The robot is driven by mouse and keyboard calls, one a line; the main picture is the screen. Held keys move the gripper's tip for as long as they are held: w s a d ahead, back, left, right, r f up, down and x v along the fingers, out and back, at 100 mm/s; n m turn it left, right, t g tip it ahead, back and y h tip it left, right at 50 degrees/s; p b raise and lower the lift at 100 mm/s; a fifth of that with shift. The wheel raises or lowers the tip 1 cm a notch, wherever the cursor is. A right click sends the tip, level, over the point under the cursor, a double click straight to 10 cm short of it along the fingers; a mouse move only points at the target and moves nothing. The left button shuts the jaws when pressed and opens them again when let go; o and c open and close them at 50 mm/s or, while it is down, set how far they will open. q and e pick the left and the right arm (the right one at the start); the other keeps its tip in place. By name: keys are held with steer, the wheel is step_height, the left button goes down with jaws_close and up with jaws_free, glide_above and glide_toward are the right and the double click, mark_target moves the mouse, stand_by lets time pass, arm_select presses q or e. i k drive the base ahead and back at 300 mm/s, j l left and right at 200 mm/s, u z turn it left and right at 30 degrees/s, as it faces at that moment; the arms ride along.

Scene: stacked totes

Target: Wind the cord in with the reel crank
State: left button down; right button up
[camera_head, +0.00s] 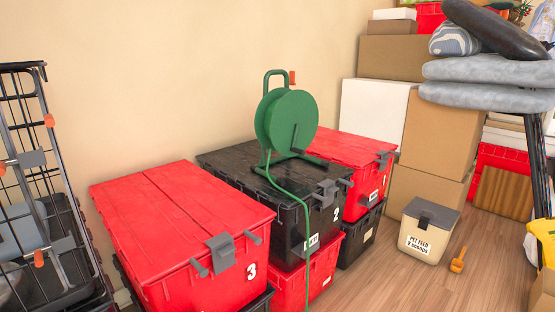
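A green cord reel (287,121) stands upright on the black tote marked 2 (236,167). A thin dark crank arm (296,136) shows on the reel's right face; its exact shape is too small to tell. A small orange-red piece (292,77) sits near the top of the reel, beside its green carry handle (268,82). The green cord (305,220) leaves the reel's lower left, crosses the black lid, and hangs down the front of the totes past the bottom edge of the picture. Its far end is out of view. Neither gripper is in view.
A red tote marked 3 (150,215) stands front left, another red tote (345,150) right behind. A pet feed bin (428,232) and orange scoop (457,260) are on open floor. Boxes (435,130) stack at the back right.

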mark_target(286, 120)
steer(key=i+l+u, duration=0.15)
steer(key=u, duration=0.2)
steer(key=l+u, duration=0.4)
steer(key=i+l+u, duration=0.1)
steer(key=l+u, duration=0.25)
